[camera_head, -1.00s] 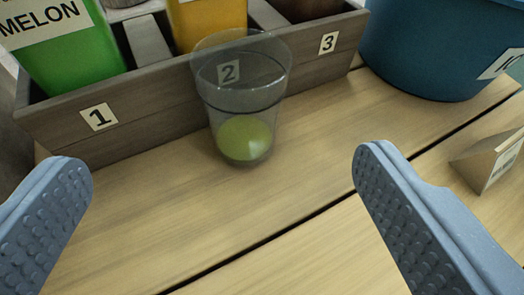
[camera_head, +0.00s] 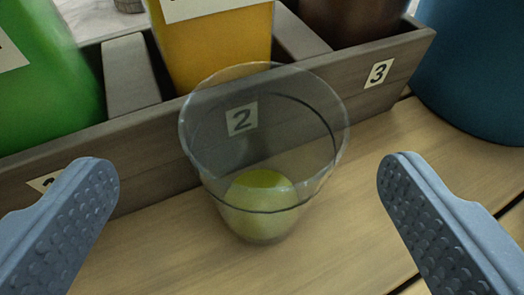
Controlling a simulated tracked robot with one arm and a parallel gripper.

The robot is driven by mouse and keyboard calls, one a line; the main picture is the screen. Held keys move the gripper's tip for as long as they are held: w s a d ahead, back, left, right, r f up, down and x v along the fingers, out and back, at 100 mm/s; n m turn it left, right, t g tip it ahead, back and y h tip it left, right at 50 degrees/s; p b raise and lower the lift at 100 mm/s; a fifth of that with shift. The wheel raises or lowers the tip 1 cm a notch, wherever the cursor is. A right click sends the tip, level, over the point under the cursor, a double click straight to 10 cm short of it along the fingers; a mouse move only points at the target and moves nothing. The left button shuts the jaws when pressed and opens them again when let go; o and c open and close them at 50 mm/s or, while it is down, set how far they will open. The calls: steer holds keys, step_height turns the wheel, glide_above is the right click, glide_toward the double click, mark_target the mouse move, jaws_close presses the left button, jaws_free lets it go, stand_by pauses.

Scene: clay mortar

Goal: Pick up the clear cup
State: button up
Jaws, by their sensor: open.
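The clear cup (camera_head: 262,205) stands upright on the wooden table, with yellow-green contents showing at its bottom. It is just in front of the compartment labelled 2; I cannot tell whether it touches the box. My gripper (camera_head: 247,180) is open, with one blue-grey studded finger at the left and the other at the right. The cup shows between and ahead of the two fingertips, with a visible gap on each side. Nothing is held.
A grey wooden box (camera_head: 150,160) with numbered compartments runs behind the cup. It holds a green container (camera_head: 50,100), a yellow one (camera_head: 215,50) and a brown one (camera_head: 350,18). A blue tub (camera_head: 475,85) stands at the right. The table (camera_head: 345,235) is bare right of the cup.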

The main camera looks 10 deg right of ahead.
mark_target(265, 182)
steer(key=shift+d+b+x, duration=0.15)
steer(key=shift+b+x, duration=0.25)
steer(key=shift+x, duration=0.85)
steer(key=shift+d+b+x, duration=0.15)
steer(key=shift+b+x, duration=0.2)
steer(key=shift+x, duration=0.95)
steer(key=shift+s+f, duration=0.1)
steer(key=shift+f, duration=0.05)
steer(key=c, duration=1.3)
steer(key=shift+c, duration=0.2)
